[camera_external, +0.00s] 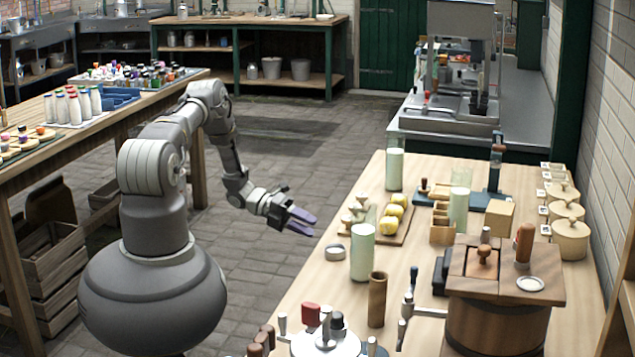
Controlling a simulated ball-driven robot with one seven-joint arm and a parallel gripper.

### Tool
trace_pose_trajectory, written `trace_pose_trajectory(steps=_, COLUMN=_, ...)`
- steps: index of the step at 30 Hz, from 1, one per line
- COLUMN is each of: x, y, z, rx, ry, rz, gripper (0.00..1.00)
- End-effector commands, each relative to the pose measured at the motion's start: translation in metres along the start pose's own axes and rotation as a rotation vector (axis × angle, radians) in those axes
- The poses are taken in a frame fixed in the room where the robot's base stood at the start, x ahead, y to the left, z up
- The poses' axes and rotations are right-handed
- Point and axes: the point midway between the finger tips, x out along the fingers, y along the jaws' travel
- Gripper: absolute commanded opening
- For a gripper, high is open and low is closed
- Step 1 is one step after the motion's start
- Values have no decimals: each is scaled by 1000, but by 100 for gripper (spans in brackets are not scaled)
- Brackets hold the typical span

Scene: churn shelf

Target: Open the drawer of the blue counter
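My gripper (313,225) hangs in the air above the stone floor, left of the long wooden table. Its two purple-grey fingers point right and look slightly apart, with nothing between them. No clearly blue counter shows. A counter with a grey-blue top and dark green sides (462,145) stands at the back right, beyond the wooden table. No drawer or handle can be made out on it, and its front is mostly hidden behind the table.
The wooden table (300,290) at right holds pale green cylinders, yellow fruit on a board and a wooden tub (497,325). Another bench with bottles (85,105) stands at left, with wooden crates (50,265) below. The floor (290,135) between them is clear.

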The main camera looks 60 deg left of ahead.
Motion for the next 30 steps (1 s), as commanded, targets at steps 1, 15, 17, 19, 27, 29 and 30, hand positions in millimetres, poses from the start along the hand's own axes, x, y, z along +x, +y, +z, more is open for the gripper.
trace_pose_trajectory(steps=1, x=-2, y=13, z=-9, rx=-97, ry=-40, rz=-30, gripper=38)
trace_pose_trajectory(steps=15, x=52, y=28, z=-15, rx=-243, ry=-98, rz=-77, gripper=38)
trace_pose_trajectory(steps=17, x=60, y=27, z=-14, rx=-242, ry=-98, rz=-77, gripper=38)
trace_pose_trajectory(steps=19, x=68, y=27, z=-13, rx=-241, ry=-97, rz=-76, gripper=38)
trace_pose_trajectory(steps=27, x=74, y=25, z=-12, rx=-240, ry=-99, rz=-75, gripper=38)
trace_pose_trajectory(steps=29, x=74, y=25, z=-12, rx=-240, ry=-99, rz=-75, gripper=38)
trace_pose_trajectory(steps=30, x=74, y=25, z=-12, rx=-240, ry=-99, rz=-75, gripper=34)
